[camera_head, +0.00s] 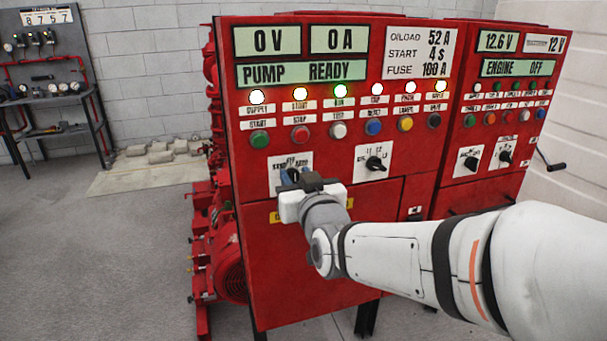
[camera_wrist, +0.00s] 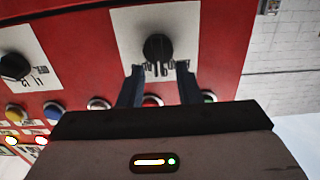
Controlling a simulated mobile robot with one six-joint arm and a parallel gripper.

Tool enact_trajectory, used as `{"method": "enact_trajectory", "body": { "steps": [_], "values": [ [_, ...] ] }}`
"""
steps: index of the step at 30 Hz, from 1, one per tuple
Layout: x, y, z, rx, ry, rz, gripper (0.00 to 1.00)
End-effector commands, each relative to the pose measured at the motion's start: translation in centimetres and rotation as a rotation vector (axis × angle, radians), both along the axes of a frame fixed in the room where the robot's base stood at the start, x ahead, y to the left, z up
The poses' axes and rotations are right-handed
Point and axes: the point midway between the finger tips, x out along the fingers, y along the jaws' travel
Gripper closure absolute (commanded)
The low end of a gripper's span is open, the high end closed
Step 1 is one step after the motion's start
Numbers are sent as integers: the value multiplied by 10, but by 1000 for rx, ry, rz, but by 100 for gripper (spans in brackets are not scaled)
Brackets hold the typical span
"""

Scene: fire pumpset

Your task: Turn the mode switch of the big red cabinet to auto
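The big red cabinet (camera_head: 330,230) stands in the middle of the head view, its displays reading 0 V, 0 A and PUMP READY. Its mode switch plate (camera_head: 303,159) is white, on the lower left of the panel, with the knob mostly hidden by my gripper (camera_head: 293,177). In the wrist view, the black knob (camera_wrist: 158,47) sits on its white plate, seen upside down. My gripper (camera_wrist: 160,72) is open, its two dark blue fingers apart. The fingertips point at the knob, one towards each side, with no visible contact. The lettering is too blurred to read the knob's setting.
A second black knob (camera_head: 374,164) is to the right on the same cabinet. A row of push buttons, including a green one (camera_head: 259,139), lies just above the switch plates. A smaller red cabinet (camera_head: 490,130) adjoins at right. Open floor (camera_head: 110,260) is at left.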

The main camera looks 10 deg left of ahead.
Motion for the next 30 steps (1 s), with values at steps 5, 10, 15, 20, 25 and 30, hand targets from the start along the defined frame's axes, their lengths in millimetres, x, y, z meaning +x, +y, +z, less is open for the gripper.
{"method": "enact_trajectory", "body": {
  "steps": [5,10,15,20,25,30],
  "values": [
    [8,5,0,-1,1,0,69],
    [8,5,0,0,0,0,69],
    [8,5,0,0,0,0,76],
    [8,5,0,0,0,1,90],
    [7,5,0,0,1,2,98],
    [7,5,-2,19,11,2,98]
  ]
}}
